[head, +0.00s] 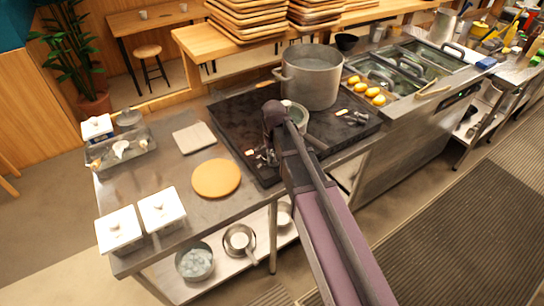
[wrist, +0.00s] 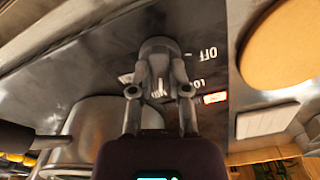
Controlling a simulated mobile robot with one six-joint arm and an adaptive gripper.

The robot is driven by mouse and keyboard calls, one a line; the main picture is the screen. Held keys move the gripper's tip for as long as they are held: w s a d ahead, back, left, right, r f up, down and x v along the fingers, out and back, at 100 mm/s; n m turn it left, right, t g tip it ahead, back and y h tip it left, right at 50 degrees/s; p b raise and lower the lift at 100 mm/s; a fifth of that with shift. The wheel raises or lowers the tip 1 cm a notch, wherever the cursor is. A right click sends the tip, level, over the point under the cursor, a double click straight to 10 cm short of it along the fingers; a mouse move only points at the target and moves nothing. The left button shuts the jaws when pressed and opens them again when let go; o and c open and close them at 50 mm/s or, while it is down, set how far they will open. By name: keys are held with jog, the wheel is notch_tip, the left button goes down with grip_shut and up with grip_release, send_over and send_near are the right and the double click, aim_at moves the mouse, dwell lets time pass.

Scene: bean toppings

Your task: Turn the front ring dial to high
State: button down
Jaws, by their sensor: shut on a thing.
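The front ring dial (wrist: 158,46) is a grey round knob on the dark cooktop in the wrist view. My gripper (wrist: 160,82) is shut on it, with a finger on each side. Beside the dial are white markings reading OFF and LO, and a red-lit label (wrist: 215,98) that I cannot read clearly. Other markings are partly hidden behind the fingers. In the head view my gripper (head: 267,157) is low at the front edge of the black cooktop (head: 232,118), and my arm hides most of the dial.
A large steel pot (head: 310,78) stands at the back of the cooktop, with a smaller pot (head: 297,112) partly behind my arm. A round wooden board (head: 216,179) and a pale square slab (head: 194,138) lie on the counter to the left. Lidded white containers (head: 162,211) stand near the front.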

jog(key=m, duration=0.4)
jog(key=shift+s+m, duration=0.2)
jog(key=shift+m, duration=0.1)
jog(key=m, duration=0.5)
dwell(0.4)
jog(key=c, duration=0.6)
grip_release()
jog(key=shift+r, duration=0.1)
jog(key=shift+w, duration=0.1)
